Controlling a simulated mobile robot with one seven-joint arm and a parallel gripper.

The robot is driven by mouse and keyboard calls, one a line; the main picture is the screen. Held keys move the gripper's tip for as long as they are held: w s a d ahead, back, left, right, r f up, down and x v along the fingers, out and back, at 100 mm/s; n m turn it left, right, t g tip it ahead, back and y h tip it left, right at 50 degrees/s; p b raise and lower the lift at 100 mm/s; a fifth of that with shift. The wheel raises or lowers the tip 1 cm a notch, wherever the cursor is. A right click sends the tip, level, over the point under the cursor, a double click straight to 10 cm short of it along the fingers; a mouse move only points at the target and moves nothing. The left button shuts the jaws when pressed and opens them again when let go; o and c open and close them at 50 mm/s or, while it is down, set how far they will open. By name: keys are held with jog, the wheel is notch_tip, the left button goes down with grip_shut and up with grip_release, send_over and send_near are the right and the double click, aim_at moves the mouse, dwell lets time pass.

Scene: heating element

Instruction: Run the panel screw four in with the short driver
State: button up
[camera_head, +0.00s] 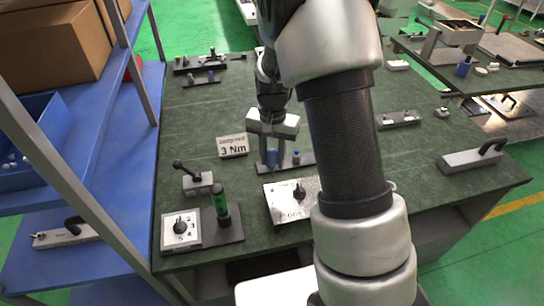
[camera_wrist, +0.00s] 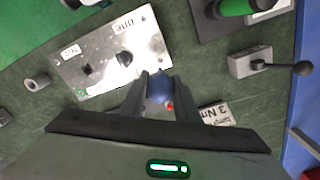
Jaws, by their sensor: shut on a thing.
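My gripper (camera_head: 272,160) points down at the middle of the green table, over a dark rack (camera_head: 305,168). Its fingers are shut on a blue-handled tool (camera_head: 271,157), which looks like the short driver. In the wrist view the blue, rounded handle (camera_wrist: 160,88) sits between the fingertips, with a small red spot beside it. The tool's lower end is hidden, so I cannot tell whether it still touches the rack. A light metal panel (camera_head: 280,211) lies in front of the rack. In the wrist view the panel (camera_wrist: 145,33) carries a black knob and a dark square. I cannot make out screw four.
A 3 Nm sign (camera_head: 233,146) is left of my gripper. A lever block (camera_head: 197,183), a green-handled tool (camera_head: 220,203) and a numbered dial plate (camera_head: 181,230) stand front left. The table's back middle is clear.

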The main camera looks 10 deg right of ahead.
aim_at(272, 169)
jog(key=shift+f, duration=0.1)
jog(key=shift+f+b, duration=1.95)
jog(key=shift+f, duration=0.55)
jog(key=shift+f+b, duration=0.4)
jog(key=shift+f, duration=0.05)
jog(key=shift+r, duration=0.1)
jog(key=shift+m+p, duration=0.3)
jog(key=shift+m, duration=1.7)
